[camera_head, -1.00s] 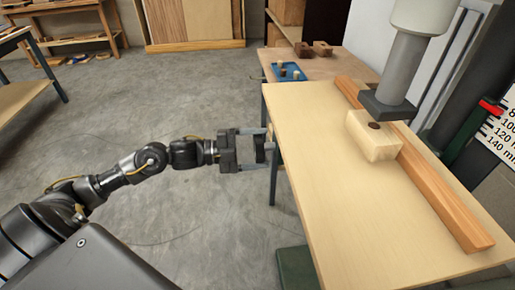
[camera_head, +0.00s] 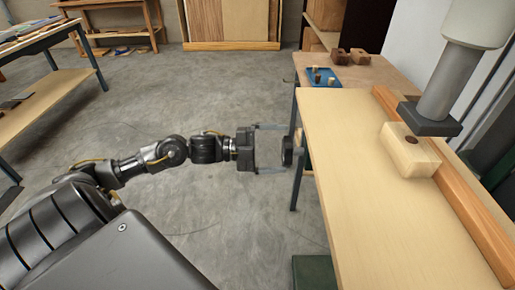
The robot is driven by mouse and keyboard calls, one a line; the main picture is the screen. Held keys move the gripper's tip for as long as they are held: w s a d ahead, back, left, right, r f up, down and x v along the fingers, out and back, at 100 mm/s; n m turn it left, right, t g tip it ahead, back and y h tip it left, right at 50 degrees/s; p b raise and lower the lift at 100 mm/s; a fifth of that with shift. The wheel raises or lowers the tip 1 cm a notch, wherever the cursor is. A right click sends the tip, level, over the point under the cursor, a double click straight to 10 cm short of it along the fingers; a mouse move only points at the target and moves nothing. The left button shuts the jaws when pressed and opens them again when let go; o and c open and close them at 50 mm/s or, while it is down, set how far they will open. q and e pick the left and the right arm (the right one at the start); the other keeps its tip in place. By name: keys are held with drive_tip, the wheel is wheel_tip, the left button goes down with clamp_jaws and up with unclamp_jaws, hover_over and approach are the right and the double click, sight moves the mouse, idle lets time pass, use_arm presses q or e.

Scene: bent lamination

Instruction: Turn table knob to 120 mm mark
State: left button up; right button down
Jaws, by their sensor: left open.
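The table knob (camera_head: 287,152) is a dark round piece at the left edge of the pale wooden table (camera_head: 345,215). My left gripper (camera_head: 281,149) reaches in from the left at the height of the knob. It is open, one finger above the knob and one below in the picture. I cannot tell whether either finger touches it. The scale with its mm marks is out of view. My right gripper is not in view.
A light wooden block (camera_head: 408,158) lies on the table against a long brown strip (camera_head: 470,212), under a grey press column (camera_head: 445,85). Behind stands a bench with a blue tray (camera_head: 322,78).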

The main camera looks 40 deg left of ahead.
use_arm(q)
drive_tip(key=shift+v, duration=4.05)
use_arm(e)
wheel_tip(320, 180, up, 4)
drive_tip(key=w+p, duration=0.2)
drive_tip(key=p, duration=0.1)
use_arm(q)
wheel_tip(320, 180, up, 4)
drive_tip(key=w+n+p, duration=0.1)
drive_tip(key=n+p, duration=0.1)
drive_tip(key=p, duration=0.3)
drive_tip(key=shift+s+a+f+n+p, duration=0.15)
drive_tip(key=shift+f+n+p, duration=0.55)
drive_tip(key=shift+n, duration=1.35)
drive_tip(key=shift+s+d+f+n+p, duration=0.2)
drive_tip(key=shift+f+n, duration=0.85)
drive_tip(key=shift+n, duration=0.95)
drive_tip(key=shift+s+a+f+n+p, duration=0.15)
drive_tip(key=shift+f+n+p, duration=0.55)
drive_tip(key=shift+n, duration=1.35)
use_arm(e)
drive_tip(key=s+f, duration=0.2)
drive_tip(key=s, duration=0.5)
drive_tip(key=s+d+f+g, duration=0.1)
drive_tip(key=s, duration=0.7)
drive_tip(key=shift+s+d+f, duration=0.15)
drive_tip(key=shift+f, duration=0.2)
